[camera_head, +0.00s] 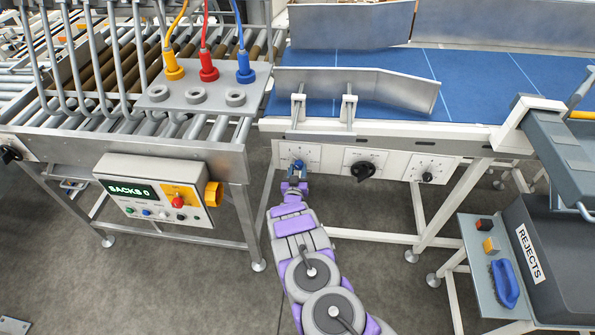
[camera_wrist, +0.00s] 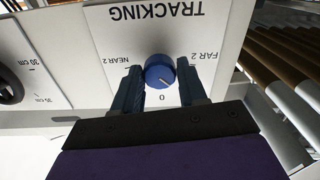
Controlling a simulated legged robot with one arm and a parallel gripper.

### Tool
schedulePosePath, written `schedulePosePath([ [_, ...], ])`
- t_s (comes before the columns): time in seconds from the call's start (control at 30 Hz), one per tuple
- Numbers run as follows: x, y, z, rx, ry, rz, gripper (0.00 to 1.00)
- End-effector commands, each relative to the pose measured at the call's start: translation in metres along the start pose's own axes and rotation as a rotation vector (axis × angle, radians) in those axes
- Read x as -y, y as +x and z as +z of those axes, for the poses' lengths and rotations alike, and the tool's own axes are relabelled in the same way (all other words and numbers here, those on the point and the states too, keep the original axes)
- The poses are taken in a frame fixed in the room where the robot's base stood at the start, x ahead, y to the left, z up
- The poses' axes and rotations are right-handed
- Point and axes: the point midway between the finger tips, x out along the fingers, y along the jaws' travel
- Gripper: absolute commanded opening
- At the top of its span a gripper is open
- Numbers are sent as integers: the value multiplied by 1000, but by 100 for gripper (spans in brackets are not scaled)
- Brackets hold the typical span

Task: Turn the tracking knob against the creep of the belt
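The blue tracking knob (camera_wrist: 160,72) sits on a white panel marked TRACKING, which reads upside down in the wrist view. NEAR 2 is at its left, FAR 2 at its right and 0 below. A pale mark on the knob points to the lower right, between 0 and FAR 2. My gripper (camera_wrist: 160,84) has one dark finger on each side of the knob. I cannot tell whether they press on it. In the head view my gripper (camera_head: 296,178) reaches up to the knob (camera_head: 298,164). The blue belt (camera_head: 470,85) runs above the panel.
A black dial (camera_head: 362,170) and a smaller black knob (camera_head: 427,177) are on panels to the right. At left stands a roller table with a control box (camera_head: 155,195) reading SACKS 0. At right are a REJECTS bin (camera_head: 560,245) and a side shelf with a blue brush (camera_head: 504,284).

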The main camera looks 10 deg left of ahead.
Motion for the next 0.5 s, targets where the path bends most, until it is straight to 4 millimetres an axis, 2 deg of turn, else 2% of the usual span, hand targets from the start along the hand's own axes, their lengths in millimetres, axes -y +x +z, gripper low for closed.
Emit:
schedulePosePath([
  [0.07, 0, 0, 0, 0, 0, -1, 33],
  [0.3, 1, 0, 0, 0, 0, -1, 10],
  [0.5, 0, 0, 1, 1, 34, 0, 9],
])
